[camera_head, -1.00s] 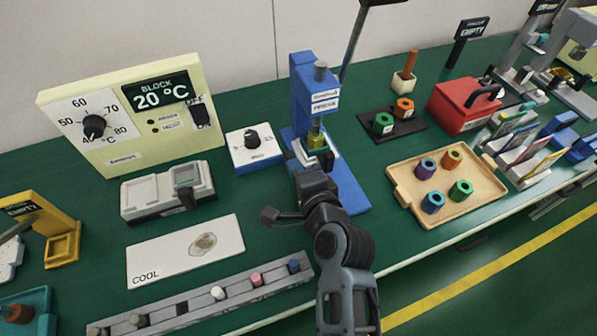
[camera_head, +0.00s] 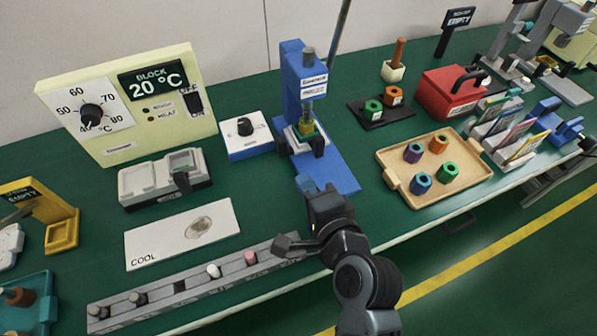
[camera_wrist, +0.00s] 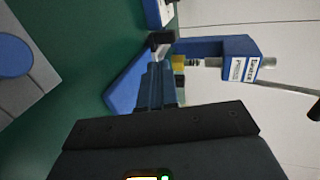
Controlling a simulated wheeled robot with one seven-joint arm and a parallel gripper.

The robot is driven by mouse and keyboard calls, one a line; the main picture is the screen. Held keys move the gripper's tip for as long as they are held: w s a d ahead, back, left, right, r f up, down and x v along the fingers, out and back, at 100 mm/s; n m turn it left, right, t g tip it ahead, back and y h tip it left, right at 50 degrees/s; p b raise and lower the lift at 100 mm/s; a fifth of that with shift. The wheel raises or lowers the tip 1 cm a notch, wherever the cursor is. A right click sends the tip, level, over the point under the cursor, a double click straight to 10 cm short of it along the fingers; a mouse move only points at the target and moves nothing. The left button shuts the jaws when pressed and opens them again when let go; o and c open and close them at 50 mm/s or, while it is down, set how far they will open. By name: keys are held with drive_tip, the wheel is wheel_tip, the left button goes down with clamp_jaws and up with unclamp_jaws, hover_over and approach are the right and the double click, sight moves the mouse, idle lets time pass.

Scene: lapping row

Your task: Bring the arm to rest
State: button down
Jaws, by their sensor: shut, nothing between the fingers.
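My gripper (camera_head: 322,192) is in front of the blue press (camera_head: 309,95), low over the green bench and apart from the yellow-green piece (camera_head: 307,128) in the press. It is shut with nothing in it. My forearm reaches in from the bottom of the head view. In the wrist view, my closed fingers (camera_wrist: 157,80) point towards the press, whose blue body (camera_wrist: 225,47) lies beyond them. Part of the press base is hidden behind my gripper.
The grey rail (camera_head: 180,286) with several pegs runs close to my wrist. A wooden tray (camera_head: 387,160) with several coloured nuts stands to the right. A white COOL plate (camera_head: 150,245) and a dial box (camera_head: 250,148) are left. Open bench lies between press and tray.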

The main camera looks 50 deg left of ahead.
drive_tip(key=shift+v, duration=2.05)
drive_tip(key=s+d+f+t+h, duration=0.2)
drive_tip(key=d, duration=0.7)
drive_tip(key=s+d+f+t+h, duration=0.1)
drive_tip(key=s+d+t+h, duration=0.15)
drive_tip(key=d, duration=0.55)
drive_tip(key=s+d+f+t+h, duration=0.2)
drive_tip(key=d, duration=0.7)
drive_tip(key=s+d+r+n+t+h, duration=0.3)
drive_tip(key=s+d+r+h, duration=0.4)
drive_tip(key=s+d+r, duration=0.6)
drive_tip(key=s+d+n, duration=0.1)
drive_tip(key=s, duration=0.2)
drive_tip(key=shift+s+d, duration=0.3)
drive_tip(key=shift+d, duration=0.05)
